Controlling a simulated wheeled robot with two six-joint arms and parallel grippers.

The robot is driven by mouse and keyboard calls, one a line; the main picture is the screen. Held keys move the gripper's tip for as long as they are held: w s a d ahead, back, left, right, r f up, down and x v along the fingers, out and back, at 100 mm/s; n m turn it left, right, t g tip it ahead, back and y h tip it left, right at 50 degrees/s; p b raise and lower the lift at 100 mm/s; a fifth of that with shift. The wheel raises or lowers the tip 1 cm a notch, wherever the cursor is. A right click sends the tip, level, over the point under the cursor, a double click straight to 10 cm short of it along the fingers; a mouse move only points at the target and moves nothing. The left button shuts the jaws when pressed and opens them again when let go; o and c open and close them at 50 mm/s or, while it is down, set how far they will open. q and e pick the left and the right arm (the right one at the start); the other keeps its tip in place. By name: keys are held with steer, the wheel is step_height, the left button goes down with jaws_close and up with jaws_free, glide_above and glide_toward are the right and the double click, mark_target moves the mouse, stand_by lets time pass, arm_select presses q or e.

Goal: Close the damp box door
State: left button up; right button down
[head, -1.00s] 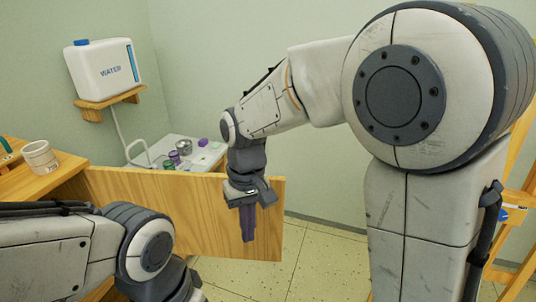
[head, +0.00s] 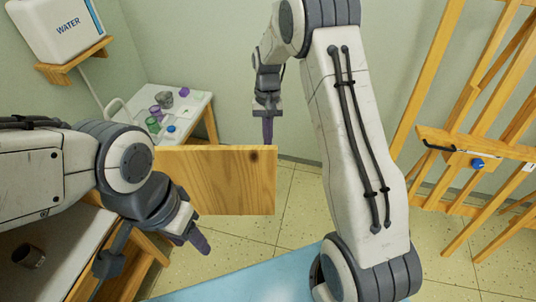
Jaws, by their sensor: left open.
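The damp box door (head: 222,182) is a light wooden panel, standing open and upright in the middle of the head view. Its left end is hidden behind my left arm. My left gripper (head: 191,238) is open and empty, in front of the door's lower left part and seemingly apart from it. My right gripper (head: 268,128) points down at the door's top edge near its right end. Its purple fingers show edge-on, so I cannot tell their opening or whether they touch the door. Wooden edges of the box show at lower left, mostly hidden by my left arm.
A dark cup (head: 30,255) stands on a shaded pale surface at lower left. A white side table (head: 190,112) with small jars stands behind the door. Wooden easels (head: 470,150) stand right. Tiled floor is clear right of the door.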

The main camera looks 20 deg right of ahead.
mark_target(268, 157)
steer(key=shift+s+a+f+p, duration=0.25)
steer(key=shift+s+f, duration=0.2)
steer(key=shift+s, duration=0.3)
steer(key=shift+s+a+f+p, duration=0.25)
steer(key=shift+s+f, duration=0.15)
steer(key=shift+s, duration=0.4)
steer(key=shift+s+a+f+p, duration=0.2)
steer(key=shift+s+f, duration=0.25)
steer(key=shift+s, duration=0.3)
steer(key=shift+a, duration=0.1)
